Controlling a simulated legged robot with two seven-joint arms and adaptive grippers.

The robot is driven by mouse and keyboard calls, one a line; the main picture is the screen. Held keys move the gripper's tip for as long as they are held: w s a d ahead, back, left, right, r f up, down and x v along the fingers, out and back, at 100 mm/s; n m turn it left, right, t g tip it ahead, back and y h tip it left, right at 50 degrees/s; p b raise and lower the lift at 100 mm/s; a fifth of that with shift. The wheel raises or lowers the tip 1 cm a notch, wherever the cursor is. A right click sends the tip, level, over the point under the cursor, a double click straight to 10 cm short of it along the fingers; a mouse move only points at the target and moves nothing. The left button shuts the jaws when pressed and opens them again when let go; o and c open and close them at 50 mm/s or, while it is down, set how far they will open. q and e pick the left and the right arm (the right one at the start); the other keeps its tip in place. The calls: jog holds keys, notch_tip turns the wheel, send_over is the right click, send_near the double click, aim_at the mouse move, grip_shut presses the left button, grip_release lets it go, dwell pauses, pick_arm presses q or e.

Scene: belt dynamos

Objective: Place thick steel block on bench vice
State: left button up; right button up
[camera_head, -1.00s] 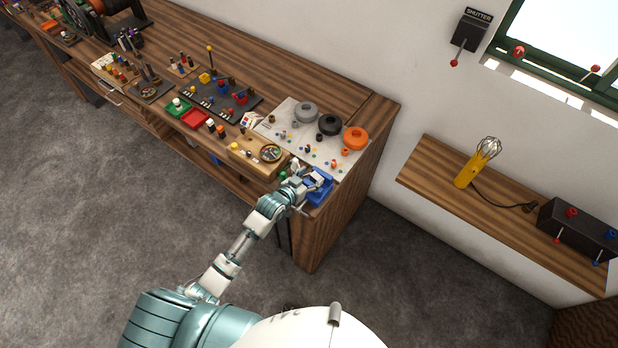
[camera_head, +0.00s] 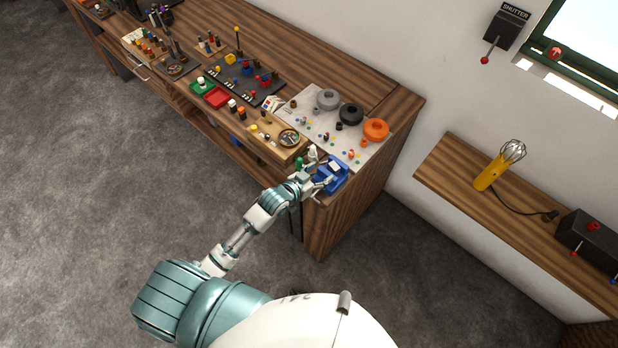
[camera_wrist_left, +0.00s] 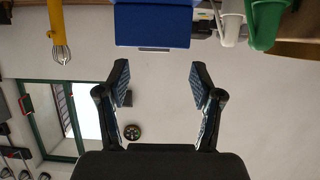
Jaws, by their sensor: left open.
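The blue bench vice (camera_head: 338,184) stands at the near right corner of the workbench, and its blue body shows at the top of the left wrist view (camera_wrist_left: 153,25). A small pale grey block (camera_head: 335,167), seemingly the thick steel block, sits on top of the vice; how it is seated between the jaws is too small to tell. My left gripper (camera_head: 322,183) is beside the vice on its left side. In the left wrist view its two fingers (camera_wrist_left: 158,82) are spread with nothing between them. My right gripper is out of view.
Green (camera_head: 299,163) and white (camera_head: 312,153) bottles stand close to the vice. A wooden tray (camera_head: 262,143) and a pale sheet with spools (camera_head: 376,130) lie on the bench (camera_head: 345,215). A wall shelf (camera_head: 450,165) holds a yellow caged lamp (camera_head: 490,172). Floor in front is clear.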

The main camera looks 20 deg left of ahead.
pick_arm(q)
jog(key=shift+v, duration=3.2)
jog(key=s+f+n+g+y, duration=0.15)
jog(key=s+f+g, duration=0.3)
jog(key=s, duration=0.65)
jog(key=s+f+n+g+y, duration=0.1)
jog(key=s+f+g+y, duration=0.4)
jog(key=s, duration=0.6)
notch_tip(320, 180, down, 28)
jog(key=s+h+b, duration=0.2)
jog(key=s+a+f+g+b, duration=0.1)
jog(key=s+a+f+g, duration=0.1)
jog(key=s+f, duration=1.6)
jog(key=shift+s+a+f+m+b, duration=0.2)
jog(key=shift+a+f+m+b, duration=0.2)
jog(key=shift+a, duration=0.35)
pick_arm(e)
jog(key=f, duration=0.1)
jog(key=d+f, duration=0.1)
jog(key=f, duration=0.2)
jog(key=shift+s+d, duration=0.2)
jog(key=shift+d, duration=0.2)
